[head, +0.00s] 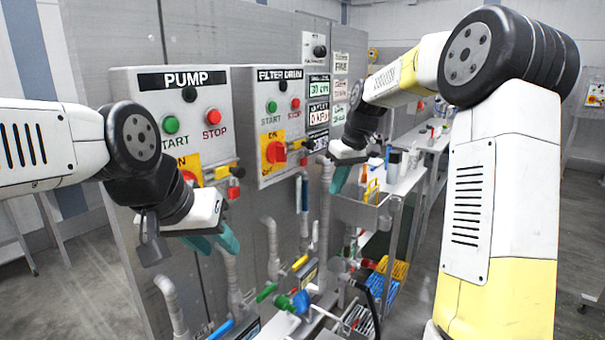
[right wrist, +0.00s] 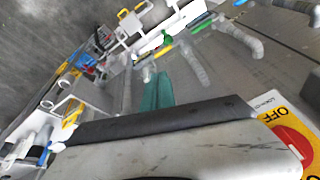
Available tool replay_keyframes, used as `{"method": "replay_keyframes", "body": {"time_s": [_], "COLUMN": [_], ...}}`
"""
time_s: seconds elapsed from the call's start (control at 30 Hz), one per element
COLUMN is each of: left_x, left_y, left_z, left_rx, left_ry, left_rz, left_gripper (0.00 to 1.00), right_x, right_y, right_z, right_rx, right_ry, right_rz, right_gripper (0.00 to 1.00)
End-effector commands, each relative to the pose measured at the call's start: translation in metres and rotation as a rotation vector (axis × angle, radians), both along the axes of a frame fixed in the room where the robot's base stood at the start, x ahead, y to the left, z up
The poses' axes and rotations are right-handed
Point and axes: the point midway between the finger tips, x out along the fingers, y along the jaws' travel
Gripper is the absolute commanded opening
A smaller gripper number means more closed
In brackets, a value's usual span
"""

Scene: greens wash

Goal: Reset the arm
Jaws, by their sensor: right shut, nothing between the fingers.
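My left arm comes in from the left in the head view. Its left gripper (head: 214,242) hangs with teal fingertips pointing down, in front of the pump panel (head: 152,98) and above the pipes. Its fingertips overlap in this view, so I cannot tell the gap. My right arm rises at the right and bends over to the middle. Its right gripper (head: 340,178) points down beside the filter drain panel (head: 282,88). In the right wrist view the two teal fingers (right wrist: 157,92) lie side by side, shut and empty.
The pump panel carries a red lock (head: 234,189). A red rotary switch (head: 276,152) is on the filter drain panel. Grey pipes (head: 270,245) and coloured valve handles (head: 300,301) stand below. A metal bench (head: 405,185) and yellow and blue crates (head: 393,268) are behind my right arm.

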Motion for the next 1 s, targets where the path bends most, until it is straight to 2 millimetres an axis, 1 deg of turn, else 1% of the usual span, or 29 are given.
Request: {"method": "replay_keyframes", "body": {"time_s": [0.03,0.07,0.1,0.17,0.2,0.27,0.3,0.43,0.5,0.6,0.7,0.8,0.9,1.0], "left_x": [0.000,0.000,0.000,0.000,0.000,0.000,0.000,0.000,0.000,0.000,0.000,0.000,0.000,0.000], "left_y": [0.000,0.000,0.000,0.000,0.000,0.000,0.000,0.000,0.000,0.000,0.000,0.000,0.000,0.000], "left_z": [0.000,0.000,0.000,0.000,0.000,0.000,0.000,0.000,0.000,0.000,0.000,0.000,0.000,0.000], "left_rx": [0.000,0.000,0.000,0.000,0.000,0.000,0.000,0.000,0.000,0.000,0.000,0.000,0.000,0.000], "left_ry": [0.000,0.000,0.000,0.000,0.000,0.000,0.000,0.000,0.000,0.000,0.000,0.000,0.000,0.000], "left_rz": [0.000,0.000,0.000,0.000,0.000,0.000,0.000,0.000,0.000,0.000,0.000,0.000,0.000,0.000], "left_gripper": [0.36,0.36,0.36,0.36,0.36,0.36,0.36,0.36,0.36,0.36,0.36,0.36,0.36,0.36], "right_x": [-0.022,-0.034,-0.051,-0.076,-0.093,-0.119,-0.137,-0.194,-0.222,-0.257,-0.282,-0.297,-0.304,-0.305], "right_y": [-0.005,-0.007,-0.009,-0.015,-0.018,-0.023,-0.026,-0.035,-0.039,-0.044,-0.046,-0.047,-0.047,-0.047], "right_z": [0.017,0.024,0.033,0.044,0.050,0.056,0.060,0.062,0.058,0.049,0.038,0.030,0.026,0.025], "right_rx": [-0.007,-0.009,-0.011,-0.010,-0.008,-0.001,0.005,0.036,0.057,0.091,0.121,0.142,0.152,0.154], "right_ry": [-0.021,-0.030,-0.044,-0.062,-0.075,-0.093,-0.108,-0.147,-0.167,-0.189,-0.204,-0.213,-0.215,-0.216], "right_rz": [-0.032,-0.052,-0.080,-0.125,-0.154,-0.198,-0.228,-0.323,-0.374,-0.434,-0.480,-0.508,-0.522,-0.525], "right_gripper": [0.00,0.00,0.00,0.00,0.00,0.00,0.00,0.00,0.00,0.00,0.00,0.00,0.00,0.00]}}
